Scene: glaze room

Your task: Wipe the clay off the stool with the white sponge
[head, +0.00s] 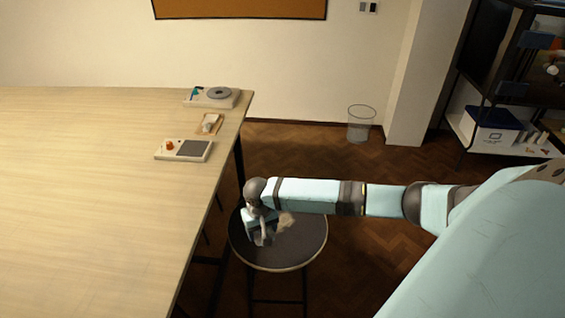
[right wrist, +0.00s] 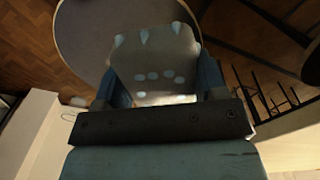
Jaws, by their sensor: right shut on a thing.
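The stool (head: 310,241) has a round dark seat with a pale rim and stands beside the table. A tan smear of clay (head: 287,221) lies on its seat, right of my right gripper (head: 262,236). That gripper points down over the left part of the seat and is shut on the white sponge, which looks greyish in the head view. In the right wrist view the pale, spotted sponge (right wrist: 152,58) sits between the fingers, with the stool seat (right wrist: 84,35) behind it. Whether the sponge touches the seat I cannot tell. My left gripper is out of view.
A long pale wooden table (head: 90,200) fills the left, its edge close to the stool. On it are a scale-like device (head: 195,150), a small board (head: 209,124) and a turntable-like device (head: 212,97). A wire bin (head: 361,124) and dark shelves (head: 500,95) stand behind.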

